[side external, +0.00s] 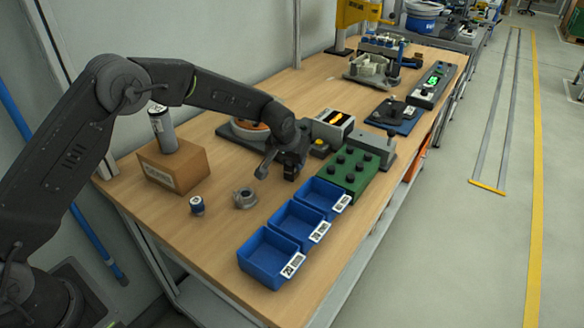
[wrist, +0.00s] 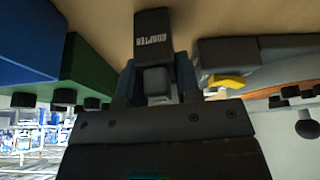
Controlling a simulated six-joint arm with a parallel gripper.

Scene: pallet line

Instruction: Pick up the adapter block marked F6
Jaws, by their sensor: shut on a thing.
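My gripper (side external: 280,166) is low over the middle of the bench in the side external view, behind the blue bins and left of the green block. In the wrist view my gripper (wrist: 156,82) is shut on a dark block lettered ADAPTER (wrist: 153,34), which juts out past the fingers. An F6 mark is not readable on it. In the side external view the block is too dark and small to tell from the fingers. I cannot tell whether it touches the bench.
Three labelled blue bins (side external: 264,254) line the front edge beside a green block with black knobs (side external: 338,174). A metal flange (side external: 244,199), a small blue-and-white cylinder (side external: 196,206) and a cardboard box (side external: 182,170) stand left. A device with an orange display (side external: 333,124) stands close behind.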

